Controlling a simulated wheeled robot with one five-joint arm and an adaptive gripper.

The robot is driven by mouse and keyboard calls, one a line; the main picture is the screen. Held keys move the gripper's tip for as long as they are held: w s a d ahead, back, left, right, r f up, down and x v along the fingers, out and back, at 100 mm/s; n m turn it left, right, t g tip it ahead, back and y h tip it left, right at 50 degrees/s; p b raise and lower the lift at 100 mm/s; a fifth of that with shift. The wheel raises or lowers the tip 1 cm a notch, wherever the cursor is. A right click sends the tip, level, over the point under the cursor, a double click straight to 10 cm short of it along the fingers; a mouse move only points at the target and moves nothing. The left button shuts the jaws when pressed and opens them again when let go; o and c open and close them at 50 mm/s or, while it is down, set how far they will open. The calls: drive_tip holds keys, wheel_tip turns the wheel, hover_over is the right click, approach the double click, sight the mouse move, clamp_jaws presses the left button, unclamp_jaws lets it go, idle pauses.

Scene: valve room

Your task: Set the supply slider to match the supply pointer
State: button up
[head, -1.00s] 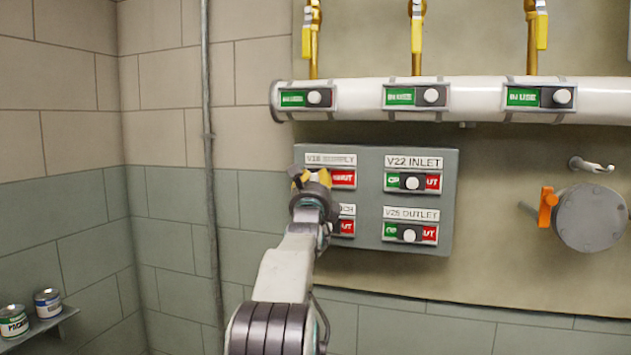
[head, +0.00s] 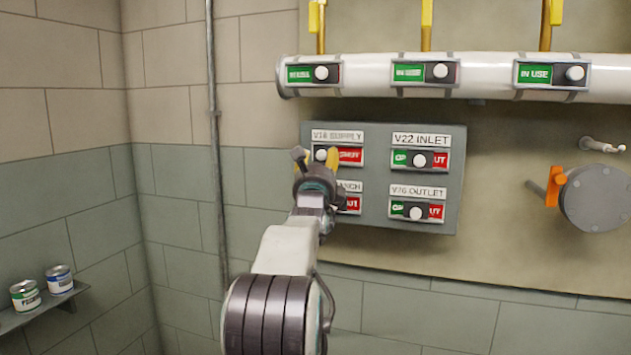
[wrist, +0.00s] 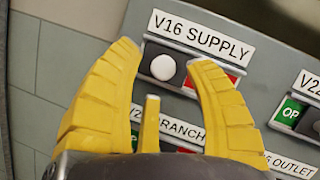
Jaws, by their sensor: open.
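The V16 SUPPLY slider is at the upper left of the grey panel (head: 453,180). Its white knob (head: 321,155) sits at the left end of its slot, and the red SHUT field (head: 350,155) shows to the right. In the wrist view the knob (wrist: 164,67) appears between the spread yellow fingertips of my gripper (wrist: 166,55). My gripper (head: 318,156) is open in front of the slider; I cannot tell whether a finger touches the knob. The slider's left field is hidden. I cannot make out a pointer marked supply.
V22 INLET (head: 420,160) and V76 OUTLET (head: 416,213) sliders are on the right; a BRANCH slider (head: 350,204) is partly behind my gripper. A white pipe (head: 490,78) with IN USE sliders runs above. An orange handle (head: 555,186) is at the right, cans (head: 59,279) lower left.

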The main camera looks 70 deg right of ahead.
drive_tip(key=v, duration=0.9)
drive_tip(key=shift+a, duration=0.15)
idle(0.7)
